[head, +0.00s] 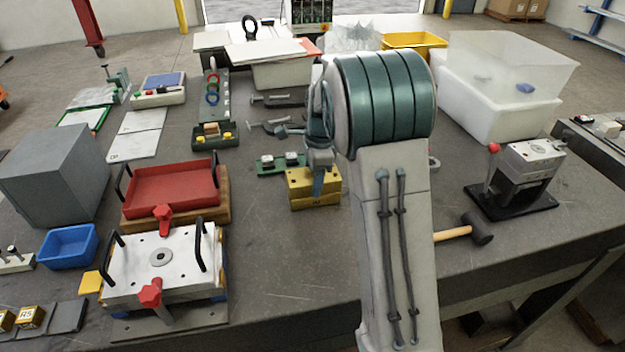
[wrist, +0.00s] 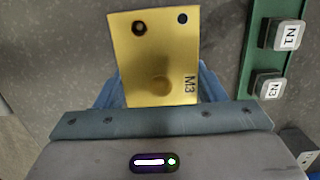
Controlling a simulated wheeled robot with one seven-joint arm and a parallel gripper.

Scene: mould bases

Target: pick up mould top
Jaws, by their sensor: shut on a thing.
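The yellow mould top (wrist: 157,50), marked M3, shows from above in the wrist view, with a dark hole, a black dot and a round boss on its face. In the head view it is the upper part of a gold-yellow block (head: 300,185) in the middle of the table. My gripper (wrist: 159,92) has its blue fingers on two opposite sides of the mould top and is shut on it. In the head view my gripper (head: 319,180) reaches down over the block. A seam shows low on the block; I cannot tell whether the parts are apart.
A green strip (head: 268,166) with blocks marked N1 (wrist: 288,35) and N3 (wrist: 270,87) lies close beside the mould. A hammer (head: 480,230) lies to the right. A red tray (head: 172,187) and a white clamped plate (head: 160,262) stand left. The table's front middle is clear.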

